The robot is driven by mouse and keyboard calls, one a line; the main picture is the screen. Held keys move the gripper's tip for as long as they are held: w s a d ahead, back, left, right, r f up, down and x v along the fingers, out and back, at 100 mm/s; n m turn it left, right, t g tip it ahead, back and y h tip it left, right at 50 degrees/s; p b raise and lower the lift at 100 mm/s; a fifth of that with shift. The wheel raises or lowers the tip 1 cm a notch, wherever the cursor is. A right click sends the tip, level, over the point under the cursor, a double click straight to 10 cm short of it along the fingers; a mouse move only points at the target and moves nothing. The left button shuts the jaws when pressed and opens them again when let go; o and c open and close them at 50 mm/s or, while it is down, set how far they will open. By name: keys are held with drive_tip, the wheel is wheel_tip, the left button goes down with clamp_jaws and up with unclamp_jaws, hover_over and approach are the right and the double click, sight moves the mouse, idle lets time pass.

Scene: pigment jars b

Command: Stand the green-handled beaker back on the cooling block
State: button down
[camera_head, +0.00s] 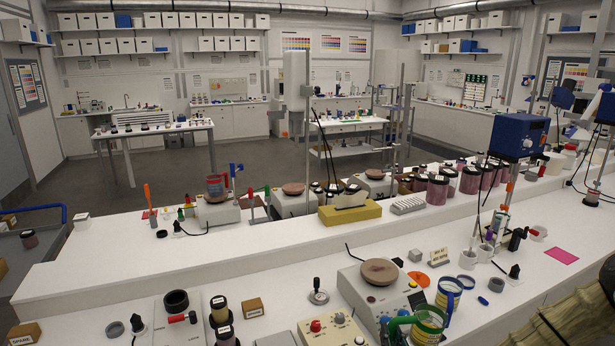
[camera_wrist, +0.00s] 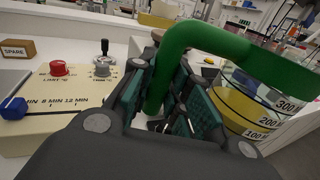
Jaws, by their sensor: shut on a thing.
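The green-handled beaker (camera_head: 430,322) is at the bottom right of the head view, with yellow contents. In the wrist view the beaker (camera_wrist: 252,105) shows volume marks, and its thick green handle arches to the left. My gripper (camera_wrist: 166,112) is shut on that handle, with teal pads on either side of it. In the head view only part of my gripper (camera_head: 392,332) shows, left of the beaker. The beaker looks roughly upright; I cannot tell whether its base touches anything. A pale ribbed block (camera_head: 408,205) on the raised shelf may be the cooling block.
A hotplate (camera_head: 382,290) with a round brown top stands behind the beaker. A blue-handled beaker (camera_head: 448,293) is close beside it. A control box (camera_head: 335,330) with a red knob lies to the left. A yellow block (camera_head: 350,215) stands on the raised shelf.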

drive_tip(key=s+a+f+h, duration=0.1)
drive_tip(key=s+a+f, duration=0.1)
drive_tip(key=s, duration=0.5)
drive_tip(key=s+a+f, duration=0.2)
drive_tip(key=s+a, duration=0.1)
drive_tip(key=s, duration=0.3)
wheel_tip(320, 180, down, 16)
drive_tip(key=b, duration=1.5)
drive_tip(key=shift+r+m, duration=0.25)
drive_tip(key=shift+m, duration=0.15)
drive_tip(key=shift+s, duration=0.15)
